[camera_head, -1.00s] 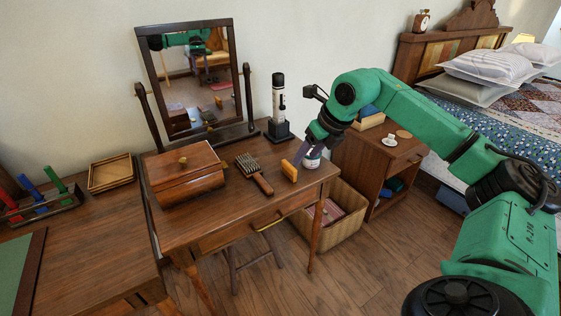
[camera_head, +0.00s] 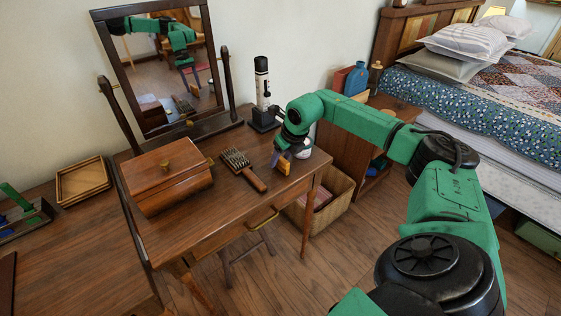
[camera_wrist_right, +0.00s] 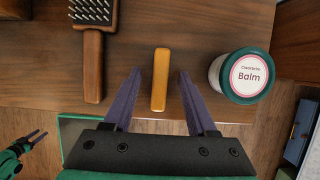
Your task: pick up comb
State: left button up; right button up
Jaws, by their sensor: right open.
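The comb (camera_wrist_right: 160,80) is a narrow yellow-orange bar at the front edge of the wooden dressing table (camera_head: 222,222). In the head view the comb (camera_head: 283,168) is partly hidden by my right gripper (camera_head: 283,157). In the right wrist view my right gripper (camera_wrist_right: 159,74) is open, with one purple finger on each side of the comb. I see gaps between the fingers and the comb, so it is not gripped. My left gripper (camera_wrist_right: 42,134) shows small at the lower left of the wrist view, with its fingers apart and empty.
A hairbrush (camera_head: 243,168) lies left of the comb, and a balm jar (camera_wrist_right: 242,76) stands close on its right. A wooden box (camera_head: 167,178), a mirror (camera_head: 160,70) and a black-and-white upright object (camera_head: 262,85) are also on the table. A basket (camera_head: 325,205) stands below right.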

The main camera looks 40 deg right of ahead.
jog(key=shift+w+f, duration=0.25)
jog(key=shift+f, duration=0.25)
pick_arm(q)
jog(key=shift+s, duration=0.35)
pick_arm(e)
jog(key=shift+r, duration=0.1)
grip_shut()
pick_arm(q)
jog(key=shift+r+p, duration=0.9)
pick_arm(e)
notch_tip(320, 180, up, 20)
